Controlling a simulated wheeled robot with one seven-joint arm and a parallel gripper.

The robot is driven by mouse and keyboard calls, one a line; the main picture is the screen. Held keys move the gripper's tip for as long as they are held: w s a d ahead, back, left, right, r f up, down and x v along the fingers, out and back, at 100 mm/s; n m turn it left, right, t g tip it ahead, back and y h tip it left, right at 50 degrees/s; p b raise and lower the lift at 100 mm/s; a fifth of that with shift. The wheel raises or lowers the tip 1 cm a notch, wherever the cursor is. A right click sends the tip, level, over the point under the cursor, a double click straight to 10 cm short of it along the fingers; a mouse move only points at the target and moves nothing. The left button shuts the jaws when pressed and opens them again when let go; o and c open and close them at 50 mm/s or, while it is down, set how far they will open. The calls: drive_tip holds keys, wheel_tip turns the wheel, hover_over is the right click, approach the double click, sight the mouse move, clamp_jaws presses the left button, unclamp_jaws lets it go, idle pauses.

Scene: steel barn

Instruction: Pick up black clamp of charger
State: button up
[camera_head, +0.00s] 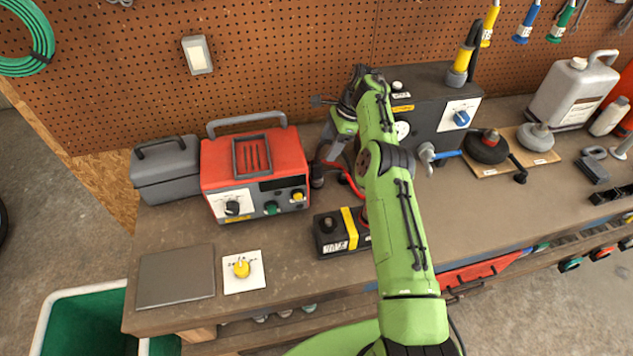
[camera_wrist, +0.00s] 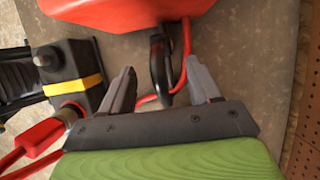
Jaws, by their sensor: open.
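The black clamp (camera_wrist: 158,62) lies on the bench beside the red charger (camera_head: 250,165), whose red casing also shows at the top of the wrist view (camera_wrist: 125,10). My gripper (camera_wrist: 160,66) is open, with one grey finger on each side of the clamp. The fingers look apart from it; I cannot tell how far down they reach. In the head view my gripper (camera_head: 325,160) points down just right of the charger, and the clamp is mostly hidden there. A red cable (camera_wrist: 187,50) runs right behind the clamp.
A black battery with a yellow stripe (camera_head: 332,235) stands in front, with a red clamp (camera_wrist: 45,132) near it in the wrist view. A grey machine (camera_head: 445,85) is behind my arm. A grey case (camera_head: 165,170) is left of the charger. The front left bench holds a flat plate (camera_head: 176,277).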

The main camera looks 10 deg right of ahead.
sight(314, 169)
drive_tip(key=x, duration=0.7)
drive_tip(key=b+x, duration=0.1)
drive_tip(key=x, duration=0.2)
drive_tip(key=shift+w+a+f, duration=0.1)
drive_tip(key=shift+a+f, duration=0.05)
drive_tip(key=shift+a, duration=0.25)
clamp_jaws()
